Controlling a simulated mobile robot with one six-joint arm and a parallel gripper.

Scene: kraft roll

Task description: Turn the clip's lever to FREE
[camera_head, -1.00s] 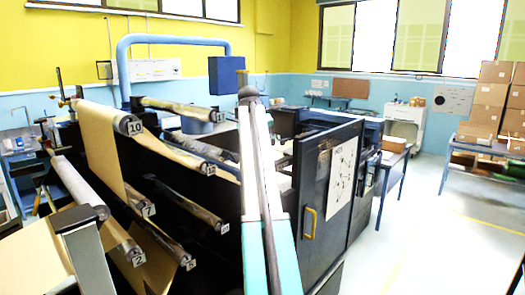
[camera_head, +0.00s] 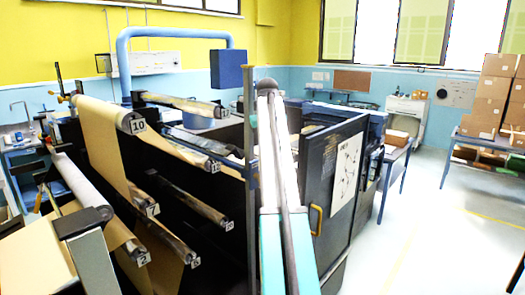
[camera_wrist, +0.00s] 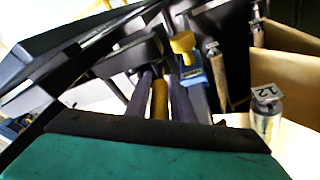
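In the wrist view, a small blue fitting (camera_wrist: 194,76) with a yellow knob-ended part (camera_wrist: 183,44) stands ahead and slightly right of my gripper (camera_wrist: 159,74). It looks like the clip and its lever; no FREE marking is readable. The gripper's two dark fingers point towards the dark machine and stand apart. A yellow bar (camera_wrist: 159,99) shows between them; I cannot tell whether they touch it. In the head view my arm covers the gripper, and the lever cannot be made out.
Paper rollers with numbered ends, such as 10 (camera_head: 136,123), line the machine's left side. A roller end marked 12 (camera_wrist: 266,108) is close on the right in the wrist view. A dark cabinet door (camera_head: 335,180) with a yellow handle stands right of my arm. Floor (camera_head: 430,230) is clear at right.

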